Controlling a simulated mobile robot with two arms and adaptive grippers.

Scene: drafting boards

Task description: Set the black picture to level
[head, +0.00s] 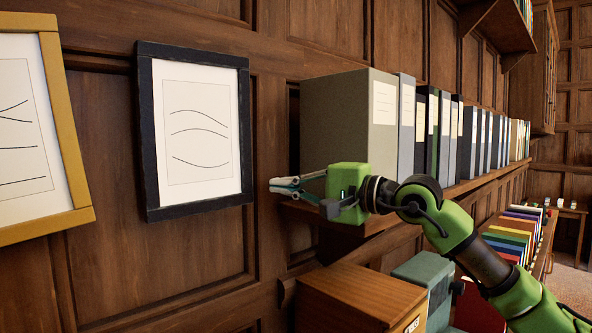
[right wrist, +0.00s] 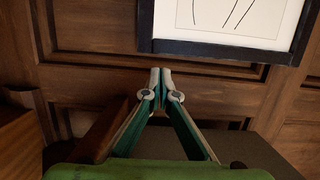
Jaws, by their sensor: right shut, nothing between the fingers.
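The black picture (head: 197,130) hangs on the wood-panelled wall, with three curved lines on white paper. Any tilt is small, and I cannot tell its direction under the slanted view. Its lower part also shows at the top right of the right wrist view (right wrist: 225,47). My right gripper (head: 270,186) is green with pale fingertips, which are together and empty. They point left, a little right of the picture's lower right corner, with a gap in view. In the right wrist view the closed tips (right wrist: 160,72) sit beside the frame's corner. My left gripper is not in view.
A gold-framed picture (head: 70,140) hangs tilted at the left. A shelf (head: 400,215) with a grey box file (head: 335,115) and several binders (head: 435,125) stands right of the picture, behind my right gripper. A wooden box (head: 355,295) and a teal box (head: 425,272) are below.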

